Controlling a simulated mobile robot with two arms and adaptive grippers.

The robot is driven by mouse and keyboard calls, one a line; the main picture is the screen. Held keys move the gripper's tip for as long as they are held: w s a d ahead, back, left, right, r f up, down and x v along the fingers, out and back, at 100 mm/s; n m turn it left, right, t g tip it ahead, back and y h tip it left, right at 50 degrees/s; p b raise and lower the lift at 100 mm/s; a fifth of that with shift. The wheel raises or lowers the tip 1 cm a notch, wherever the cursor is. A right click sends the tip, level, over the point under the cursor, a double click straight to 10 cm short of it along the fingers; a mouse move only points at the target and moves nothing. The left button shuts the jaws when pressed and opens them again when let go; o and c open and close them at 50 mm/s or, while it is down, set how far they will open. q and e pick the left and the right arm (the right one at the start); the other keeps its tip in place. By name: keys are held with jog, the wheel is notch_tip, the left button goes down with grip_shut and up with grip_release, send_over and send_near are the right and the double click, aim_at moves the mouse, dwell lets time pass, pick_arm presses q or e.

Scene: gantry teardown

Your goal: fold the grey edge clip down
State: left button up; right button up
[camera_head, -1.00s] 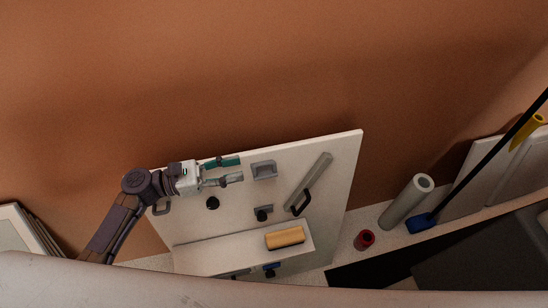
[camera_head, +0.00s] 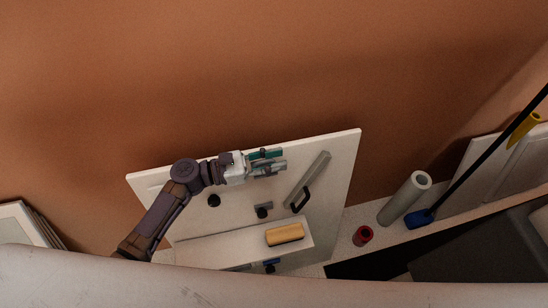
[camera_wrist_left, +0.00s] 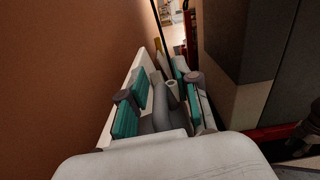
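The white board (camera_head: 335,165) leans against the orange wall, and the grey edge clip is near its top edge. In the head view the clip is mostly hidden by my left gripper (camera_head: 268,162), which is right at it. Its teal-padded fingers are apart in the left wrist view (camera_wrist_left: 161,108), one on each side of a grey shape that looks like the clip. I cannot tell whether they touch it.
A grey bar (camera_head: 312,174) with a black handle is on the board right of my gripper. Black knobs (camera_head: 214,200) sit lower. A tan roller (camera_head: 285,234) lies on the white shelf (camera_head: 210,250). A grey tube (camera_head: 402,203) and red cup (camera_head: 363,236) stand to the right.

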pick_arm(q)
grip_shut()
jog(key=f+m+b, duration=0.1)
jog(key=m, duration=0.1)
jog(key=s+m+b, duration=0.1)
jog(key=b, duration=0.1)
jog(key=shift+s+d+f+m+b, duration=0.2)
jog(key=shift+f+m+b, duration=0.1)
jog(key=shift+f+m, duration=0.1)
jog(key=shift+s+d+f+m+b, duration=0.15)
jog(key=shift+f+m+b, duration=0.1)
jog(key=shift+m+b, duration=0.55)
jog(key=shift+s+a+f+m+b, duration=0.1)
jog(key=shift+s+f+m+b, duration=0.1)
jog(key=shift+m+b, duration=0.55)
